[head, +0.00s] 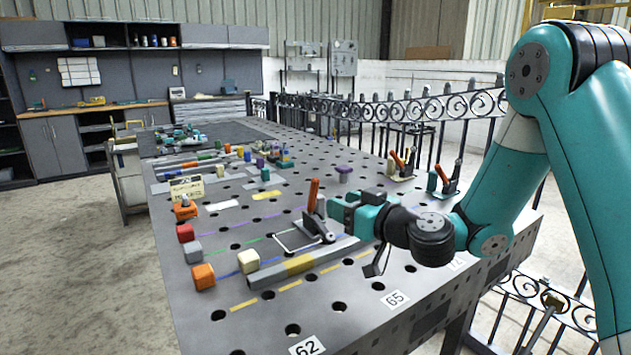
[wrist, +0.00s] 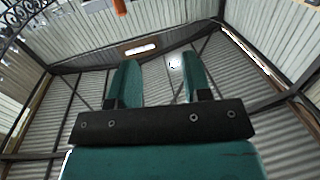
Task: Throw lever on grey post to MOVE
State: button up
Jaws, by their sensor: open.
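A lever with an orange handle (head: 313,195) stands nearly upright on a dark base on the metal table, just left of my gripper in the head view. I cannot make out a grey post or a MOVE mark. Two more orange-handled levers stand at the table's far right, one (head: 397,159) and another (head: 441,172). My gripper (head: 343,211) is above the table, apart from the near handle as far as I can tell. In the wrist view my gripper (wrist: 159,64) is open with nothing between its fingers. An orange piece (wrist: 119,6) shows at the top edge there.
A grey bar with a yellow band (head: 300,264) lies in front of the near lever. A scrollwork fence (head: 400,107) runs along the right.

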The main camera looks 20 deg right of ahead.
aim_at(318, 181)
jog(key=w+p, duration=0.4)
jog(key=w, duration=0.2)
jog(key=w+a+m+t+h+p, duration=0.1)
jog(key=w+p, duration=0.3)
jog(key=w, duration=0.2)
jog(key=w+f+h+p, duration=0.1)
jog(key=w+p, duration=0.3)
jog(key=w, duration=0.2)
jog(key=shift+a+m+t, duration=0.3)
jog(key=shift+a, duration=0.05)
grip_shut()
